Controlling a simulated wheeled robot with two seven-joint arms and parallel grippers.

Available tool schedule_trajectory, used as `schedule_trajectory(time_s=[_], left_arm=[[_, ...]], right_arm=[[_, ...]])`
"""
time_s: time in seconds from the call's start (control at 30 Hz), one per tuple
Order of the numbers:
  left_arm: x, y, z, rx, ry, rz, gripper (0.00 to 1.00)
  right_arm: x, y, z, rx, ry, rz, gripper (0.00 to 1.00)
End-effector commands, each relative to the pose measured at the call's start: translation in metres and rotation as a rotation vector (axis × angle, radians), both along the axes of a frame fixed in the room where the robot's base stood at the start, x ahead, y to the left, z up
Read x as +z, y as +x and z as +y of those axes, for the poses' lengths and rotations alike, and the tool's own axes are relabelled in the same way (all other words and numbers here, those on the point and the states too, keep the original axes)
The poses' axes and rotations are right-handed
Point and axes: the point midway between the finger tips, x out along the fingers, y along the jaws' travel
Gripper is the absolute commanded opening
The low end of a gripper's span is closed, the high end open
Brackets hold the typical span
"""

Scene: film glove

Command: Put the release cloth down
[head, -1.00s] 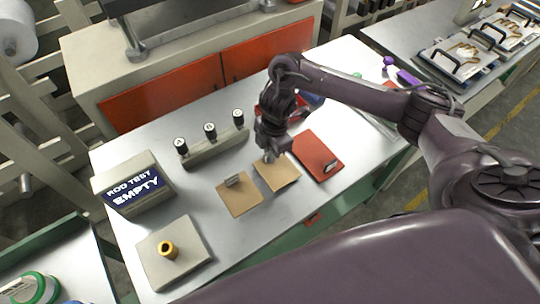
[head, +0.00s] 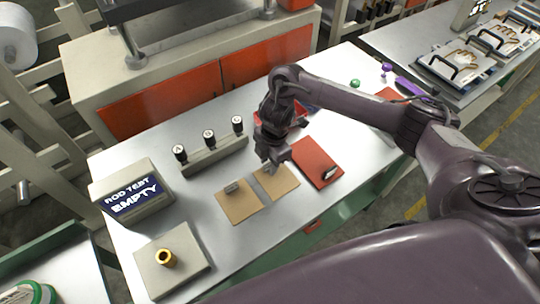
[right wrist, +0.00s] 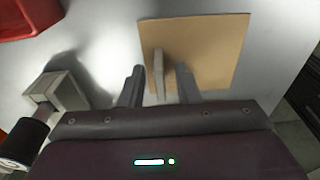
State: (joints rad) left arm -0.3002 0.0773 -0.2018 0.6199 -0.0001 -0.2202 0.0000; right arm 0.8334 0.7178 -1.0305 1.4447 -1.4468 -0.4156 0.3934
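Two tan square cloths lie side by side on the metal table. The right one (head: 283,183) lies flat under my right gripper, and its upright tab (right wrist: 158,75) stands between the fingers in the right wrist view. My right gripper (head: 268,166) also shows in the right wrist view (right wrist: 159,84). It is open, with a gap on each side of the tab. The left tan cloth (head: 240,207) lies flat with its own small tab. I cannot tell by label which cloth is the release cloth. My left gripper is not in view.
A red pad (head: 318,163) with a tab lies to the right of the cloths. A stand with three black-capped rods (head: 212,152) is behind left. A "ROD TEST EMPTY" box (head: 133,195) and a block with a brass ring (head: 170,262) are left. The front table edge is close.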

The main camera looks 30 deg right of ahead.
Motion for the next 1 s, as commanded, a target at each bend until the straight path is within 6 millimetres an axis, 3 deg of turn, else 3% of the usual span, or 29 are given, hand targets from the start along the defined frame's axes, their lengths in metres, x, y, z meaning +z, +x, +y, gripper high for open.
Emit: schedule_trajectory(time_s=[0.17, 0.4, 0.6, 1.0], left_arm=[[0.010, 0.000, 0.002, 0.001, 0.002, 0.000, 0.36], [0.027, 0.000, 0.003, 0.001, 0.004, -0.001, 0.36], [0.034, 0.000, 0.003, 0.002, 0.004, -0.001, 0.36], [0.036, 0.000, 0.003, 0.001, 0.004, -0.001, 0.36]], right_arm=[[0.026, 0.003, -0.003, 0.002, -0.001, -0.008, 0.29], [0.079, 0.004, -0.010, 0.000, -0.002, -0.008, 0.29], [0.109, 0.003, -0.013, 0.000, 0.000, -0.004, 0.29], [0.121, 0.002, -0.014, -0.001, 0.000, 0.000, 0.29]])
